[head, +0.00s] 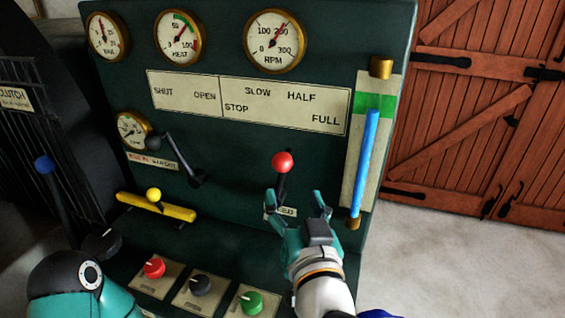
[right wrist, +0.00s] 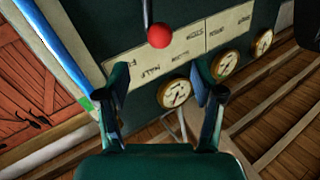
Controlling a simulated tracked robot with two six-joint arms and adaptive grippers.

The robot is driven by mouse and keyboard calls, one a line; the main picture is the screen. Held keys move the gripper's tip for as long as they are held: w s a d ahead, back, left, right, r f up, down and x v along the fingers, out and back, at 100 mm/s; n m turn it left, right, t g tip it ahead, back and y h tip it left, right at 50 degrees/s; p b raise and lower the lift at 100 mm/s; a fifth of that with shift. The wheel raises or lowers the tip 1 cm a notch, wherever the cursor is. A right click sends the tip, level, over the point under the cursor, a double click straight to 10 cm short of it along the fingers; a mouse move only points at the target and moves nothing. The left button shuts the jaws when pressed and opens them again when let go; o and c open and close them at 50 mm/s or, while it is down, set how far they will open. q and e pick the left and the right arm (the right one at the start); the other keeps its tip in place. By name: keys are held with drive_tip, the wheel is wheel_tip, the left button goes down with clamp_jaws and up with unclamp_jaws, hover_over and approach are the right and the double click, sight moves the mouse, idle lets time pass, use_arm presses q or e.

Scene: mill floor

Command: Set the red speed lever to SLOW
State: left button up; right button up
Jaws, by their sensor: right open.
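The red speed lever (head: 282,162) has a round red knob on a dark shaft that stands up from the green panel. Its knob is below the scale plate (head: 284,104) marked STOP, SLOW, HALF and FULL, sideways between SLOW and HALF. I cannot tell its exact setting. My right gripper (head: 294,197) is open and empty, just below the knob, with its fingers pointing up at the lever. In the right wrist view the red knob (right wrist: 158,36) shows beyond the open fingers (right wrist: 162,78), apart from them.
A blue gauge tube (head: 365,160) stands right of the lever. A black crank (head: 180,160) and a yellow bar (head: 156,206) are to its left. Red (head: 154,268), black (head: 200,284) and green (head: 250,302) knobs sit below. The RPM dial (head: 274,42) reads near 200.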

sight(284, 169)
drive_tip(key=w, duration=0.4)
drive_tip(key=w+a+p, duration=0.1)
drive_tip(key=w, duration=0.3)
drive_tip(key=w+a, duration=0.1)
drive_tip(key=w, duration=0.2)
drive_tip(key=shift+w+p, duration=0.35)
drive_tip(key=shift+w, duration=0.05)
clamp_jaws()
